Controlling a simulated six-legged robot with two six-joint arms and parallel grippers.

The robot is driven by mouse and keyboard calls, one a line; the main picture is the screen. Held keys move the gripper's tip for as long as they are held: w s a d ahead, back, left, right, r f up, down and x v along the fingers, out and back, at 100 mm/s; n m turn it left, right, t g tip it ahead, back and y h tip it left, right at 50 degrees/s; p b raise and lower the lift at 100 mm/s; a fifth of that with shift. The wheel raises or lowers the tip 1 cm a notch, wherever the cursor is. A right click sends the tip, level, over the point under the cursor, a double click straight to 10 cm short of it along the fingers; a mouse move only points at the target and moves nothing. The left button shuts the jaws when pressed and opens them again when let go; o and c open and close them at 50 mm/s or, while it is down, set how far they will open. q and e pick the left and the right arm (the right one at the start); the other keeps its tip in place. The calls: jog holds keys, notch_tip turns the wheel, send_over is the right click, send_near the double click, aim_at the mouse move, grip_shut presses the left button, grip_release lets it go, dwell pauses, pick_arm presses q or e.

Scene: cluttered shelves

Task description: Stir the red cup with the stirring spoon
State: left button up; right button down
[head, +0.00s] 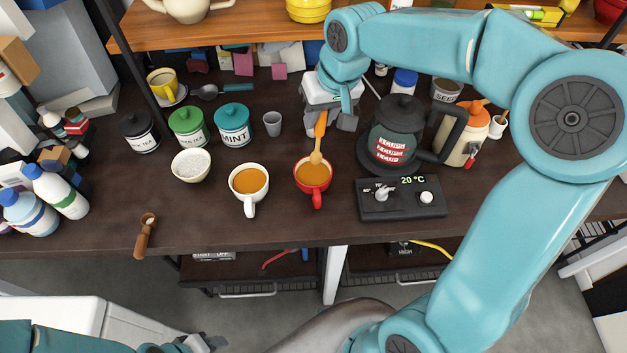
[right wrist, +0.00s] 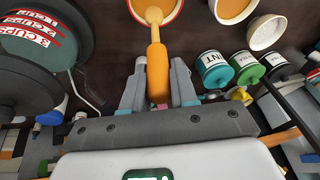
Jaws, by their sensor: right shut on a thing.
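The red cup (head: 313,178) stands on the dark counter, holding an orange-brown liquid; its rim also shows at the top of the right wrist view (right wrist: 172,14). The stirring spoon (head: 319,130) is orange and tilted, its lower end at the liquid in the red cup. My right gripper (head: 330,118) is shut on the spoon's handle (right wrist: 157,72), above and behind the cup. My left gripper (head: 205,343) is at the bottom edge of the head view, away from the counter objects; its finger opening is unclear.
A white cup (head: 248,184) of similar liquid stands left of the red cup. A kettle (head: 396,135) and control box (head: 402,198) are close on the right. Tea jars (head: 187,127), a sugar bowl (head: 191,165) and a small grey cup (head: 272,123) stand left. The counter's front strip is mostly clear.

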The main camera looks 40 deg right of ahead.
jog(key=shift+r+p, duration=2.05)
jog(key=shift+r, duration=0.55)
jog(key=shift+f, duration=0.1)
